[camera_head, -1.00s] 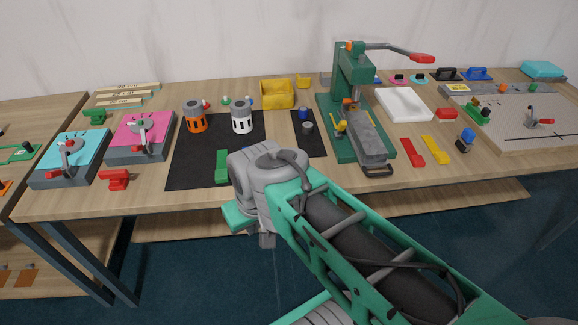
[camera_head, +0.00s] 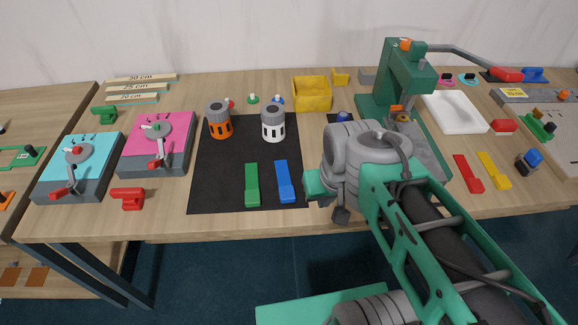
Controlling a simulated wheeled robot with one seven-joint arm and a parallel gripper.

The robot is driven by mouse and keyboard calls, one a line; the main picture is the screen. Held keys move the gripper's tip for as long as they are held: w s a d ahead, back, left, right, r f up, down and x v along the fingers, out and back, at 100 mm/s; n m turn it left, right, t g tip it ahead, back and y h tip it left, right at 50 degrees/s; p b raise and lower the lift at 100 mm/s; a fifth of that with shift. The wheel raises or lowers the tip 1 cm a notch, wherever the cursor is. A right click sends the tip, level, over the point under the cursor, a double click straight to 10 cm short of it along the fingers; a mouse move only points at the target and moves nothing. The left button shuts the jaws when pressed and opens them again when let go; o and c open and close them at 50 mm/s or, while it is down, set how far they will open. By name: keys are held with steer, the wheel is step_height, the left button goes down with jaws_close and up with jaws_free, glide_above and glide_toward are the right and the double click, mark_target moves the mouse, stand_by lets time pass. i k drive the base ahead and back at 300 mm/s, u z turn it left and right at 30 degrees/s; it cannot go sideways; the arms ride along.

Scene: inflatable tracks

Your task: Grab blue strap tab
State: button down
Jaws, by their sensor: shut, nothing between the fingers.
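The blue strap tab (camera_head: 285,181) lies flat on the black mat (camera_head: 225,196), just right of a similar green strap tab (camera_head: 251,185). It is fully visible. My gripper (camera_head: 341,215) hangs under the wrist near the table's front edge, to the right of the blue tab and apart from it. It is small in the view and looks shut and empty. My arm reaches in from the lower right and hides part of the table behind it.
A white-grey cylinder (camera_head: 273,124) and an orange one (camera_head: 219,121) stand behind the tabs. A green press (camera_head: 402,85) stands behind my arm. Red (camera_head: 468,174) and yellow (camera_head: 493,171) tabs lie to its right. A red clamp (camera_head: 129,199) lies left of the mat.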

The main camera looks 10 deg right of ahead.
mark_target(287, 190)
steer(key=u, duration=0.15)
steer(key=i, duration=0.3)
steer(key=z, duration=1)
steer(key=k, duration=2.05)
steer(key=u, duration=1.2)
steer(key=i, duration=1)
